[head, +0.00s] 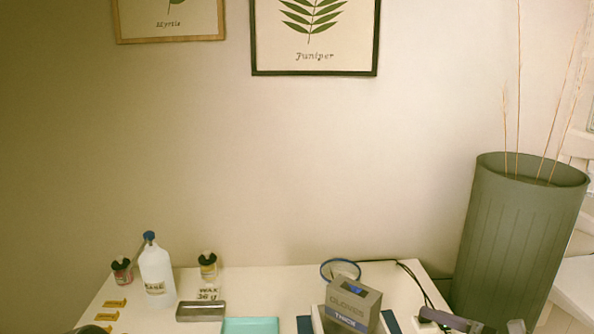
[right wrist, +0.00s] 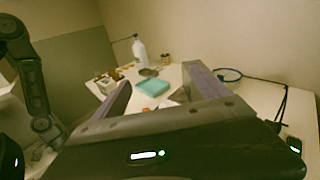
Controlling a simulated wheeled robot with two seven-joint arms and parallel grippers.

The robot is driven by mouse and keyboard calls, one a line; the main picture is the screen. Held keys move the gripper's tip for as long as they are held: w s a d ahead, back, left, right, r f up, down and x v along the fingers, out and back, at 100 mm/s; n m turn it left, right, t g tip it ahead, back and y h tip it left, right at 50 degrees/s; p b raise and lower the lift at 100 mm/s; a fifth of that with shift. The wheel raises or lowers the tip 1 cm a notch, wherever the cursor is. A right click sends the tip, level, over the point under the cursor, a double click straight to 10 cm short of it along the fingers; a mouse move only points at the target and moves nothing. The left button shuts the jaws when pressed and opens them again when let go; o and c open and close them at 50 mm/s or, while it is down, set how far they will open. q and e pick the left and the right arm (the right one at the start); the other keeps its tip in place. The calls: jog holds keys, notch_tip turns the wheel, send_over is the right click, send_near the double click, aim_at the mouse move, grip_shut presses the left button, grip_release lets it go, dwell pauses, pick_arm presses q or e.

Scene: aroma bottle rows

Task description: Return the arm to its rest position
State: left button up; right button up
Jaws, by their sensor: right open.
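My right gripper (head: 472,322) shows at the bottom right of the head view, partly cut off by the frame edge. In the right wrist view its two purple-grey fingers (right wrist: 158,78) stand wide apart with nothing between their tips. The fingers point toward the table and appear clear of its objects. A dark jointed arm (right wrist: 28,85), which looks like my left arm, stands at the left of that view.
The white table (head: 290,282) holds a bottle (head: 156,272), small jars (head: 208,265), a metal tray (head: 201,311), a teal tray (head: 250,326), a glove box (head: 352,303) and a blue-rimmed round item (head: 340,270). A cable (head: 412,275) runs at the right. A tall green bin (head: 517,245) stands beyond.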

jog(key=s+f+n+g+h+b, duration=0.1)
jog(key=s+f+n+g+h, duration=0.25)
jog(key=f, duration=0.75)
jog(key=s+f+n+g+h, duration=0.2)
jog(key=s+f+n, duration=0.2)
jog(key=f, duration=0.6)
jog(key=s+f+n+g+h+b, duration=0.1)
jog(key=s+f+n+g+h, duration=0.25)
jog(key=f, duration=0.75)
pick_arm(q)
jog(key=f+b, duration=0.2)
jog(key=f, duration=0.1)
jog(key=f+b, duration=0.1)
jog(key=f, duration=0.1)
jog(key=shift+w, duration=0.25)
pick_arm(e)
jog(key=s+a+f+n, duration=0.6)
jog(key=a, duration=0.3)
jog(key=s+a+f+n+g, duration=0.1)
jog(key=s+a+f+n, duration=0.5)
jog(key=a, duration=0.2)
jog(key=shift+s+a+f+n, duration=0.25)
jog(key=shift+s+a+n, duration=0.05)
jog(key=shift+s+a, duration=0.1)
